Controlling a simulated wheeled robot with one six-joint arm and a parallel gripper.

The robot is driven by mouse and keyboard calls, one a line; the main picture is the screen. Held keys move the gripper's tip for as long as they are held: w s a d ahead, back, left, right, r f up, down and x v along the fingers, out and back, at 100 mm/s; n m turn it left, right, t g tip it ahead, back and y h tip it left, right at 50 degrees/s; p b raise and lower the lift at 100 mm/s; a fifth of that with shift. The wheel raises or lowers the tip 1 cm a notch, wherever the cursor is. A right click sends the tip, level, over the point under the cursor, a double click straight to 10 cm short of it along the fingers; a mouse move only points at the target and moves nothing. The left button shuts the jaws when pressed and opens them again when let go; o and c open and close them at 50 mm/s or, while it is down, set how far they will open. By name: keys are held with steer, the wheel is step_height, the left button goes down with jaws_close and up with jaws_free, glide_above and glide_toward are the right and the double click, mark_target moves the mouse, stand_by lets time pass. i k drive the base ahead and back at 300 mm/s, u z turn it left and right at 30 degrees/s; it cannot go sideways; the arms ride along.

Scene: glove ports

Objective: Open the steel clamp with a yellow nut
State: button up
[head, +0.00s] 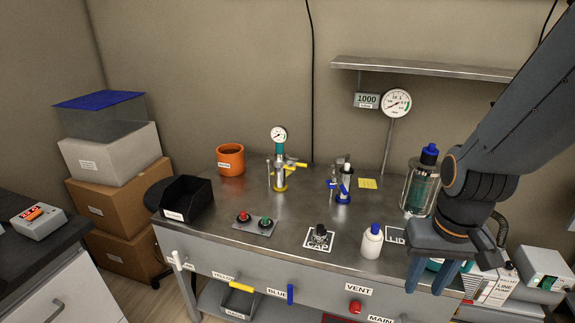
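A steel clamp with yellow parts (280,179) stands upright toward the back of the steel bench in the head view. It has a yellow base, a yellow piece sticking out to the right, and a teal column with a round gauge above it. The yellow nut itself is too small to tell apart. A similar clamp with blue parts (343,188) stands to its right. My gripper (430,284) points down at the bench's front right, well away from both clamps.
An orange pot (230,160) and black bin (187,197) stand left of the clamps. A shelf (420,69) overhangs the back right.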

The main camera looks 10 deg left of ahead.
mark_target(278, 164)
steer(key=k, duration=1.25)
steer(key=u, duration=0.75)
steer(key=i, duration=1.45)
steer(key=z, duration=0.65)
steer(key=i, duration=0.5)
steer(key=z, duration=0.3)
